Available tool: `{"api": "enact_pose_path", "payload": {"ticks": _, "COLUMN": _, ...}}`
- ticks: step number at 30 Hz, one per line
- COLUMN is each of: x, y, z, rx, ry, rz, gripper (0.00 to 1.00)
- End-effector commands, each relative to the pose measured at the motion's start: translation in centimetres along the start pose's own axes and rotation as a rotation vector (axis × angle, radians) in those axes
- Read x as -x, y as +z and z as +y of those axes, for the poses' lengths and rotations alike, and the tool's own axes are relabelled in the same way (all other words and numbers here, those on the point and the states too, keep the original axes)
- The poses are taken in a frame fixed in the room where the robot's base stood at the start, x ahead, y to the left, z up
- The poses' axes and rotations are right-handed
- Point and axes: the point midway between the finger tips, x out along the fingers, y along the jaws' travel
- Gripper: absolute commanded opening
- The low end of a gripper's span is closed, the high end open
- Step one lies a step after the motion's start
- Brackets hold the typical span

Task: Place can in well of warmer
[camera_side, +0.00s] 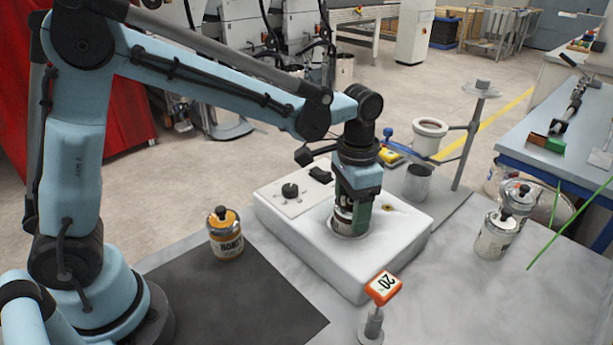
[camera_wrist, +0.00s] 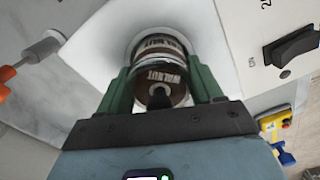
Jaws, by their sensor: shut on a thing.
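The white warmer (camera_side: 300,248) sits on the bench with a dial and a black switch on its top. My gripper (camera_side: 351,215) points down over the warmer's round well (camera_side: 347,233). It is shut on a can labelled WALNUT (camera_wrist: 160,75), with a green finger on each side of it. In the side view the can (camera_side: 343,212) is partly hidden by the gripper. The can's lower part is at or inside the well opening; how deep it sits is hard to tell.
A can with an orange lid (camera_side: 225,235) stands left of the warmer by a dark mat (camera_side: 240,305). Two cans (camera_side: 495,237) stand at the right. A viscosity-cup stand (camera_side: 465,145) rises behind the warmer.

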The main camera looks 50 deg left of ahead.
Motion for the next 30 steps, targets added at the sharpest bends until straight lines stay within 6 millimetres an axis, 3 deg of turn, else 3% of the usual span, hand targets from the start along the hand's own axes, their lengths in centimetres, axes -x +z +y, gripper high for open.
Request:
{"api": "enact_pose_path", "payload": {"ticks": 3, "x": -0.86, "y": 0.01, "z": 0.02, "rx": 0.000, "ry": 0.000, "rz": 0.000, "gripper": 0.28}}
{"api": "enact_pose_path", "payload": {"ticks": 15, "x": -1.23, "y": 0.01, "z": 0.03, "rx": 0.000, "ry": 0.000, "rz": 0.000, "gripper": 0.28}}
{"api": "enact_pose_path", "payload": {"ticks": 16, "x": -1.28, "y": 0.01, "z": 0.03, "rx": 0.000, "ry": 0.000, "rz": 0.000, "gripper": 0.67}}
{"api": "enact_pose_path", "payload": {"ticks": 20, "x": -1.25, "y": 0.02, "z": 0.03, "rx": 0.000, "ry": 0.000, "rz": 0.000, "gripper": 0.87}}
{"api": "enact_pose_path", "payload": {"ticks": 21, "x": -1.25, "y": 0.02, "z": 0.03, "rx": 0.000, "ry": 0.000, "rz": 0.000, "gripper": 0.91}}
{"api": "enact_pose_path", "payload": {"ticks": 30, "x": -1.11, "y": 0.02, "z": 0.03, "rx": 0.000, "ry": 0.000, "rz": 0.000, "gripper": 0.91}}
